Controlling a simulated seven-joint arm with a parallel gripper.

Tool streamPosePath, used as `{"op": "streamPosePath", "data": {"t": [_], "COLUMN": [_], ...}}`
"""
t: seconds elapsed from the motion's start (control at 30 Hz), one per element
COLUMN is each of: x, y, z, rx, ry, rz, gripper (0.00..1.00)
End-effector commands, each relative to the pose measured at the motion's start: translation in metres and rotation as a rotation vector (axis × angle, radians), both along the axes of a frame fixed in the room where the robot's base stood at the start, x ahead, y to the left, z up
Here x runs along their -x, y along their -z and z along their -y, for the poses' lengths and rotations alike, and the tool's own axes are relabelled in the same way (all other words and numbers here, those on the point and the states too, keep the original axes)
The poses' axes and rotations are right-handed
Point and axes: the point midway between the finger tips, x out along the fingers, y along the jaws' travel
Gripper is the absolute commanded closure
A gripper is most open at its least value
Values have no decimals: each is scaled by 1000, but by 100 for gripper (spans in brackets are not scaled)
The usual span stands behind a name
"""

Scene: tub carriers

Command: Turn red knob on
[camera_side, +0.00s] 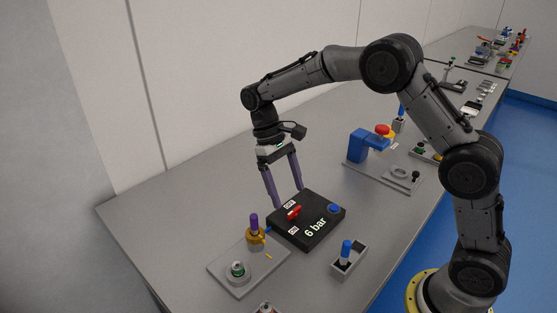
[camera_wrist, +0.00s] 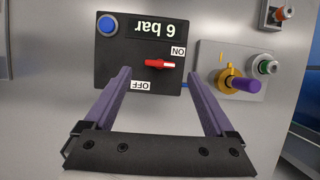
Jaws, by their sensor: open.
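The red knob (camera_wrist: 160,63) is on a black box (camera_wrist: 107,74) with a "6 bar" display and a blue button. In the wrist view its bar lies roughly level, its pale-marked end to the right. The ON label (camera_wrist: 178,50) is above right of it and the OFF label (camera_wrist: 140,86) below left. In the side view the knob (camera_side: 294,212) sits on top of the box (camera_side: 325,212). My gripper (camera_side: 289,197) is open, purple fingers pointing down above the box's far side. In the wrist view the knob shows between the fingertips (camera_wrist: 160,70); contact is not visible.
A grey plate (camera_side: 228,271) with a purple-handled brass valve (camera_side: 254,228) and a green button stands left of the box. A blue-handled switch (camera_side: 346,252) is in front. A blue fixture (camera_side: 367,143) stands behind right. The table's left back is clear.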

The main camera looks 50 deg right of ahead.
Motion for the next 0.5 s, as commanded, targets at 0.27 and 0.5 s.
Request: {"op": "streamPosePath", "data": {"t": [0.27, 0.5], "x": [-24, -33], "y": [-55, -80], "z": [0, 0], "rx": [0, 0], "ry": [0, 0], "rz": [3, 0], "gripper": [10, 10]}}
